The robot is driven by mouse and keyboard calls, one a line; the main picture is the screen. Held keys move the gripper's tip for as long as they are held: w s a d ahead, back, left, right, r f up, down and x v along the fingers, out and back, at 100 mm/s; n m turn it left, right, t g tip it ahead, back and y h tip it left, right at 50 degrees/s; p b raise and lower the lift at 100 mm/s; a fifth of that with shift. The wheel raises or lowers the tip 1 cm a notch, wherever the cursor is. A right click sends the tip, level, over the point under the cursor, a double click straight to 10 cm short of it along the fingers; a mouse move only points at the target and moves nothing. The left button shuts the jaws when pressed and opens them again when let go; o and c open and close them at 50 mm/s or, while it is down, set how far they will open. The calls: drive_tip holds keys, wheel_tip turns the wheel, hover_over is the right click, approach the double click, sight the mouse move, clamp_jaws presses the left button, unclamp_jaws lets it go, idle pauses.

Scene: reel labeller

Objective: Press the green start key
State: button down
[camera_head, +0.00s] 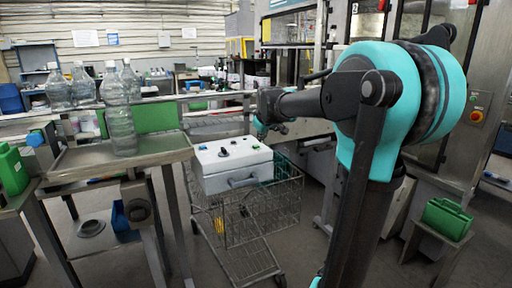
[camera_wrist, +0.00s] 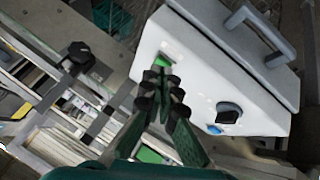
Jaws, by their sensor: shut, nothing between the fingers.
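The white control box (camera_head: 225,176) sits on a wire shopping cart. In the wrist view the box (camera_wrist: 195,75) fills the upper middle. Its green key (camera_wrist: 165,60) lies near the box's left corner, just beyond my fingertips and partly covered by them. My gripper (camera_wrist: 161,78) is shut and empty, its tips over the panel by the key. I cannot tell whether they touch it. A black knob (camera_wrist: 229,112) and a blue button (camera_wrist: 213,129) are on the same face.
A grey handle (camera_wrist: 262,35) stands out from the box's side. A steel table (camera_head: 95,160) with clear bottles (camera_head: 120,120) stands to the left. A machine with a red button (camera_head: 476,116) stands at the right.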

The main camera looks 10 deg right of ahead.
wheel_tip(320, 180, up, 7)
drive_tip(key=n+t, duration=0.1)
drive_tip(key=n, duration=0.1)
hover_over(256, 146)
drive_tip(key=shift+f, duration=0.2)
drive_tip(key=shift+f, duration=0.15)
drive_tip(key=shift+f, duration=4.3)
drive_tip(key=shift+f, duration=0.15)
drive_tip(key=shift+f, duration=0.25)
drive_tip(key=shift+f, duration=0.45)
drive_tip(key=shift+r, duration=0.85)
